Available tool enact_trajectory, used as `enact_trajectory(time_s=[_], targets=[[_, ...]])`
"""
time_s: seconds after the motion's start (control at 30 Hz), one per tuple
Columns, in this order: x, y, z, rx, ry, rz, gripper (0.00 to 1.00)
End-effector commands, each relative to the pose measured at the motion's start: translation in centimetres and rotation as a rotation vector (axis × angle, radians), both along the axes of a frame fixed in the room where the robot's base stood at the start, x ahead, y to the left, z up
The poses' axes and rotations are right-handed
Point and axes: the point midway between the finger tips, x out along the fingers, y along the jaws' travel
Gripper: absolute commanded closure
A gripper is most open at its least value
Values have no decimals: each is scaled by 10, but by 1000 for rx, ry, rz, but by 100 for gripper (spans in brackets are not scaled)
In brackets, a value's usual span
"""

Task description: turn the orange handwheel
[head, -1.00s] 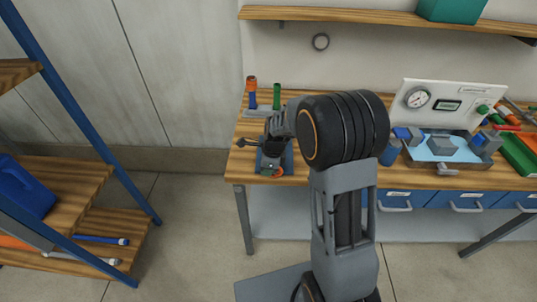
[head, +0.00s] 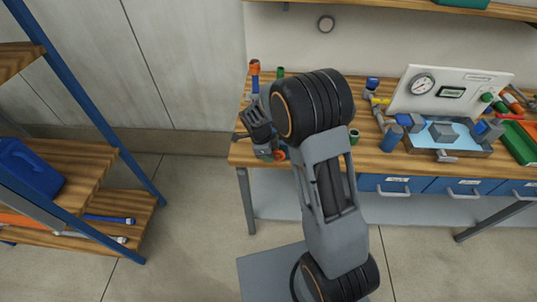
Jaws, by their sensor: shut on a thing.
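The orange handwheel (head: 280,155) shows as a small orange patch at the front left edge of the workbench. My gripper (head: 267,153) is down at it from above, shut on the handwheel. The gripper body and my arm's dark wrist hide most of the wheel and the fitting that carries it, so the exact hold of the fingers is hard to see.
An orange-and-blue upright piece (head: 255,75) and a green-topped one (head: 280,72) stand behind. A gauge panel (head: 450,92), a blue tray (head: 455,138) and a green bin (head: 522,140) are at right on the workbench (head: 375,160). A shelf rack (head: 85,170) stands left; floor between is clear.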

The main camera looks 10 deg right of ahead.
Motion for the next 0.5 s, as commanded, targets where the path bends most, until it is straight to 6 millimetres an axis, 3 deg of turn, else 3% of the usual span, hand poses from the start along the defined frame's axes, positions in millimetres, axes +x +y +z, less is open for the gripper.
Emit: enact_trajectory(time_s=[0.27, 0.3, 0.37, 0.5], targets=[[-1, 0, -1, -1, 3, 1, 100], [-1, 0, -1, -1, 3, 1, 83], [-1, -1, -1, -1, 3, 1, 78], [-1, 0, -1, 0, 2, 1, 77]])
